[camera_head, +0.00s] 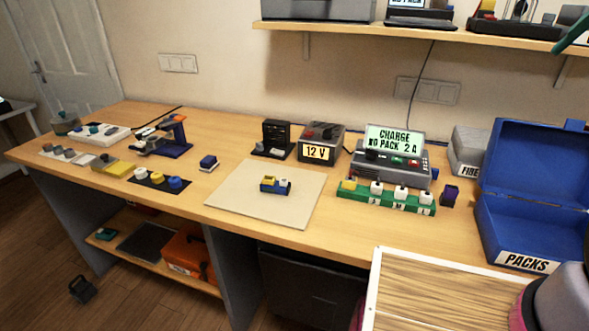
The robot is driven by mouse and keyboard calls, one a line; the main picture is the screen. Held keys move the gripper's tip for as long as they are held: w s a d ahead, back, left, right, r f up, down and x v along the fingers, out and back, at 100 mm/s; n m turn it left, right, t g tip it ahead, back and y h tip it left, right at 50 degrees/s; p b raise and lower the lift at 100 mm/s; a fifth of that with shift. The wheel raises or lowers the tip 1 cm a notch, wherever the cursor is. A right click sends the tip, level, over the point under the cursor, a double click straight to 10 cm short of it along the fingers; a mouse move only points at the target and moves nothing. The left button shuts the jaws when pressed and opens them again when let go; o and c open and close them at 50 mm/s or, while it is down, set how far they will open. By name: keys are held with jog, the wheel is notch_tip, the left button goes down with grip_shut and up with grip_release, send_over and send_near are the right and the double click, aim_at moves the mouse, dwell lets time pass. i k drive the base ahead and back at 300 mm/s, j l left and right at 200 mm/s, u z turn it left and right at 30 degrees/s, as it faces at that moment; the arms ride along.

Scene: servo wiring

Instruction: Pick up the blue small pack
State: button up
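A small dark blue block with a pale top (208,162), which may be the blue small pack, stands on the wooden bench left of the beige mat. Another small blue piece with yellow and white parts on top (276,185) sits on the beige mat (245,209). A small dark purple-blue block (449,195) stands right of the charger. I cannot tell for sure which one is the pack. My gripper's fingers do not show.
A charger reading "CHARGE NO PACK 2 A" (393,160) stands behind a green strip with white knobs (386,199). An open blue box marked PACKS (530,225) is at the right. A 12 V unit (320,146) stands behind the mat. A shelf (400,32) overhangs the back.

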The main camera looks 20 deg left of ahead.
aim_at(269, 184)
jog(key=j+z, duration=0.1)
jog(key=j, duration=0.35)
jog(key=k+j+z, duration=0.1)
jog(key=j, duration=0.4)
jog(key=k+j+z, duration=0.1)
jog(key=j, duration=0.35)
jog(key=k+j+z, duration=0.15)
jog(key=j, duration=0.3)
jog(key=k+j+z, duration=0.1)
jog(key=j, duration=0.3)
